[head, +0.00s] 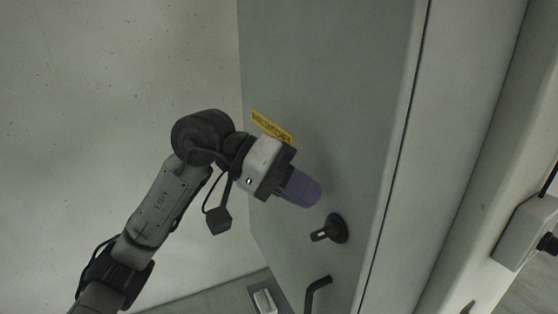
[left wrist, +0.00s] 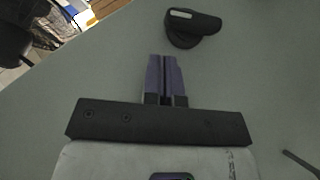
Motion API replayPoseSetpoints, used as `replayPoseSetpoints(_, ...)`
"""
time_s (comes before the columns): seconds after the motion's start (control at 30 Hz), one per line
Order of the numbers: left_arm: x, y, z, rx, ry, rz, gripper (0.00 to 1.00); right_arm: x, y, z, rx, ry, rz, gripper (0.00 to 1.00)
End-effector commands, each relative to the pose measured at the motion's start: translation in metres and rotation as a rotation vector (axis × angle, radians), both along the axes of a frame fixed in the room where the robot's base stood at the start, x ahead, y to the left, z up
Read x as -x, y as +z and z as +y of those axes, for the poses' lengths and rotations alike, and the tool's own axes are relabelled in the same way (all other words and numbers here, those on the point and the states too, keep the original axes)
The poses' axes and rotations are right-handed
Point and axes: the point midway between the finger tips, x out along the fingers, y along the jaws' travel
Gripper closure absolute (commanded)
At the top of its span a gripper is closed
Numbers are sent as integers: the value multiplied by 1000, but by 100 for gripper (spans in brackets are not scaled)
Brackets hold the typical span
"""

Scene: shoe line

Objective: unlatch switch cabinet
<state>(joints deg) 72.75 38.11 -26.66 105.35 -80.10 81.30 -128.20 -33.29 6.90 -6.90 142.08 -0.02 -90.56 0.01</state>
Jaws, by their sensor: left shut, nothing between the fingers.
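The grey-green switch cabinet door (head: 340,90) fills the middle of the head view. A black latch knob (head: 330,230) sits on it, and it also shows at the top of the left wrist view (left wrist: 192,26). A black bent handle (head: 316,291) is below the latch. My left gripper (head: 312,198) is shut and empty, with its purple fingers up and to the left of the latch in the head view. In the left wrist view the fingertips (left wrist: 163,60) point toward the latch, with a small visible gap. My right gripper is not in view.
A yellow label (head: 271,127) is on the door behind my left wrist. A pale wall (head: 120,70) stands at left. A light box with a black knob (head: 530,232) is at the right edge. The door around the latch is clear.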

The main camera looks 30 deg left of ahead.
Motion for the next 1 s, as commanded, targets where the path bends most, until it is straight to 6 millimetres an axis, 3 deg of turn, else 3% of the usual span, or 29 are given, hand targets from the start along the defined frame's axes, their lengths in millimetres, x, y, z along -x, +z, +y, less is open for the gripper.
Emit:
replayPoseSetpoints(0.3,12,-16,-16,-1,1,0,100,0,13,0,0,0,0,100)
replayPoseSetpoints(1.0,15,-20,-20,-38,1,-28,100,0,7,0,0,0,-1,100)
